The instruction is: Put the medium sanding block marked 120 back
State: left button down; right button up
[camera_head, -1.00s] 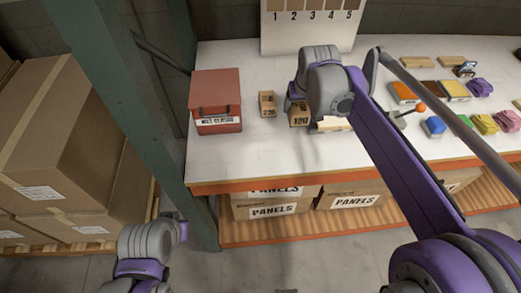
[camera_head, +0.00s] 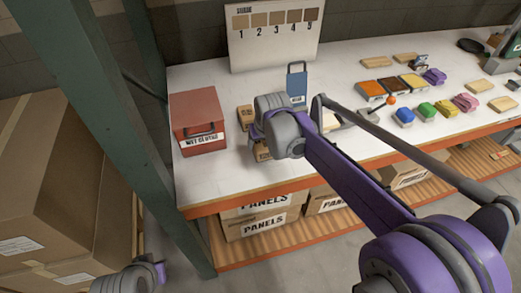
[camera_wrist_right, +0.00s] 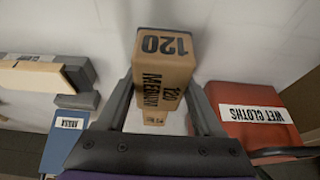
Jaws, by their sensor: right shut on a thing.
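The medium sanding block marked 120 (camera_wrist_right: 165,68) is a brown block with black print, between the two fingers of my right gripper (camera_wrist_right: 160,104) in the wrist view. In the head view the block (camera_head: 262,152) shows partly below my right gripper (camera_head: 257,135), which hides the rest. I cannot tell whether it touches the white bench top. Another brown block (camera_head: 245,113) stands just behind it, partly hidden by my gripper. My left gripper (camera_head: 159,272) shows only in part at the bottom left, away from the bench, and its fingers cannot be made out.
A red wet cloths box (camera_head: 198,112) stands left of the held block. A blue holder (camera_head: 297,82) stands behind my right wrist, below a numbered sample board (camera_head: 276,35). Several coloured blocks and an orange-knobbed tool (camera_head: 390,101) lie to the right. A green post (camera_head: 120,130) rises at left.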

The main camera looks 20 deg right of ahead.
jog(key=shift+f, duration=1.65)
jog(key=shift+f, duration=0.15)
jog(key=o, duration=1.4)
jog(key=shift+o, duration=0.2)
